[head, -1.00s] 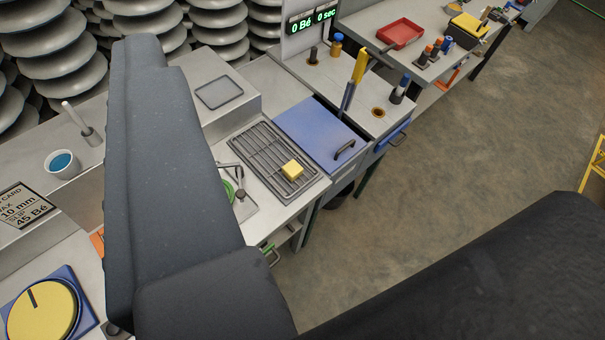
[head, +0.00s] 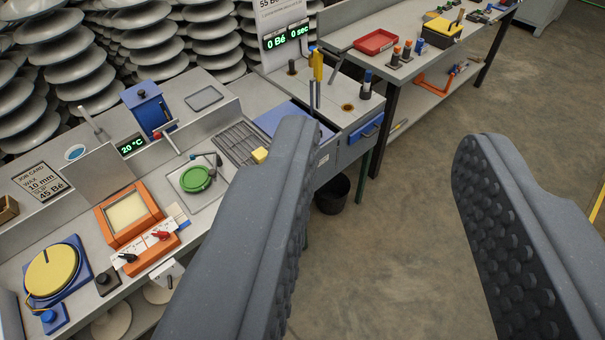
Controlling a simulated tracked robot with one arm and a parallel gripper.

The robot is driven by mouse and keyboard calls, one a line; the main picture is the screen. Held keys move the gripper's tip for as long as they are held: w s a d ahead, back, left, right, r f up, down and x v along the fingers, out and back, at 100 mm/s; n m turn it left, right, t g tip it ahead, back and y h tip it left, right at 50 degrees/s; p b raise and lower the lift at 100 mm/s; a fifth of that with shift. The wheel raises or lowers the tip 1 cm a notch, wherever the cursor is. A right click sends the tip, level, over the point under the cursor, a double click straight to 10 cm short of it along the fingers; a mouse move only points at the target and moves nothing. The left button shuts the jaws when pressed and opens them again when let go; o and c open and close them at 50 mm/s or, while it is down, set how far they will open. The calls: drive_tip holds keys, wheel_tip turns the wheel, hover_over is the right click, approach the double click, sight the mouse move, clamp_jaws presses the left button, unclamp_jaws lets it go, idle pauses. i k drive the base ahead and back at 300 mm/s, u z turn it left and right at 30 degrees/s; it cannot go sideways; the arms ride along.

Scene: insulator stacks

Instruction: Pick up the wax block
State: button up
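The wax block is a small yellow block (head: 260,155) on the dark slatted rack (head: 236,141) near the bench's front edge. The left finger of my gripper (head: 385,150) partly covers the rack's front corner in the picture and reaches close beside the block's image. My gripper is wide open and empty, with bare floor showing between its two dark, studded fingers. The block lies to the left of the gap between the fingers.
Left of the rack are a green round piece (head: 195,179), a blue device (head: 147,108), an orange tray (head: 128,212) and a yellow disc (head: 52,272). A blue lid (head: 285,120) lies beyond the rack. A black bin (head: 332,194) stands on the floor. Open floor lies right.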

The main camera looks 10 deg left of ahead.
sight(259, 155)
drive_tip(key=z, duration=0.35)
drive_tip(key=k, duration=0.5)
drive_tip(key=z, duration=0.6)
drive_tip(key=i, duration=1.1)
drive_tip(key=u, duration=0.8)
drive_tip(key=i, duration=0.85)
drive_tip(key=u, duration=0.55)
drive_tip(key=k, duration=0.5)
drive_tip(key=u, duration=0.25)
drive_tip(key=i, duration=0.55)
drive_tip(key=z, duration=0.1)
